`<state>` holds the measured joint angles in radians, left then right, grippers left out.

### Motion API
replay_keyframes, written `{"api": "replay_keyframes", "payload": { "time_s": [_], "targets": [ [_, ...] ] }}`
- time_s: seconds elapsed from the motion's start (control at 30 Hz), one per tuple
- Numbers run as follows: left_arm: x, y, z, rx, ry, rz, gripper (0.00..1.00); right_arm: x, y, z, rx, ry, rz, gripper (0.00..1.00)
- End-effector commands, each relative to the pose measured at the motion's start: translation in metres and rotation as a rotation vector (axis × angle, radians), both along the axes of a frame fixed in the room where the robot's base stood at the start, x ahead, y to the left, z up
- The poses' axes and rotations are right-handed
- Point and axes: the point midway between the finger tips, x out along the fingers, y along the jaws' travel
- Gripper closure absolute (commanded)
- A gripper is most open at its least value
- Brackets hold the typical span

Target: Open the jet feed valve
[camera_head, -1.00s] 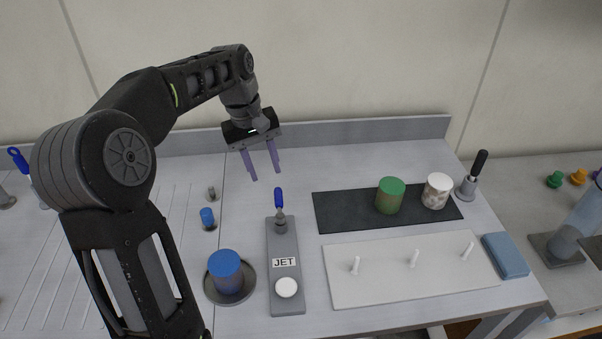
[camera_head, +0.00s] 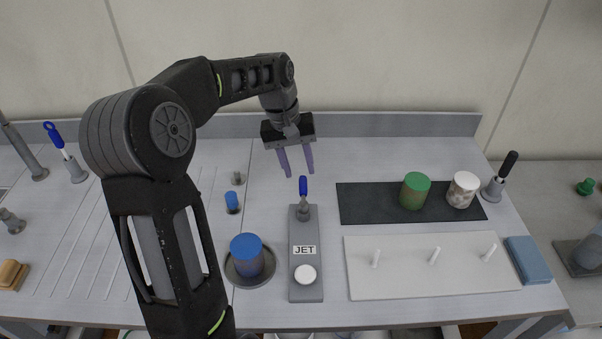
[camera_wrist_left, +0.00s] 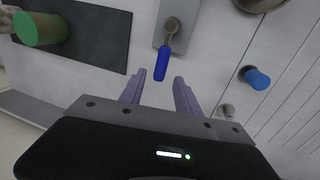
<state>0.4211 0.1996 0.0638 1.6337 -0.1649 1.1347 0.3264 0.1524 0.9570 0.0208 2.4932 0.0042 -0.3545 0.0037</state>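The jet feed valve is a grey plate (camera_head: 305,268) labelled JET, with a white round button (camera_head: 305,274) at its near end. Its blue handle (camera_head: 303,186) stands up from a grey pivot at the far end. My left gripper (camera_head: 297,174) is open and empty above the handle, its purple fingers pointing down. In the left wrist view the blue handle (camera_wrist_left: 161,62) lies just beyond and between the fingertips of the open gripper (camera_wrist_left: 158,85), with no visible contact. My right gripper is not in view.
A blue-lidded jar (camera_head: 247,256) on a round dish and a small blue-topped knob (camera_head: 231,202) stand left of the plate. A dark mat (camera_head: 360,203) with green (camera_head: 414,190) and white (camera_head: 462,189) jars and a white pegboard (camera_head: 400,280) lie right.

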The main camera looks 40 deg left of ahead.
Motion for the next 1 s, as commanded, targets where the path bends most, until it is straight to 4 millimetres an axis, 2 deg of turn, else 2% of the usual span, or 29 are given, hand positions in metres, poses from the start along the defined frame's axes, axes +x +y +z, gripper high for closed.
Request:
{"api": "replay_keyframes", "payload": {
  "time_s": [0.1, 0.23, 0.57, 1.0],
  "targets": [
    [0.002, -0.003, -0.017, -0.001, 0.003, -0.001, 0.61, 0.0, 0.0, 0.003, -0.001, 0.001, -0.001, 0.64],
    [0.003, -0.005, -0.029, 0.001, 0.001, 0.0, 0.61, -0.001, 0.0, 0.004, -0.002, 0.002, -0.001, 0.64],
    [0.004, -0.005, -0.033, 0.001, -0.001, 0.0, 0.62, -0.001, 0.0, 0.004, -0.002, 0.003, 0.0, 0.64],
    [0.004, -0.005, -0.032, 0.001, -0.001, 0.0, 0.98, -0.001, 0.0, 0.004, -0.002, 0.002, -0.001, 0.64]
  ]
}}
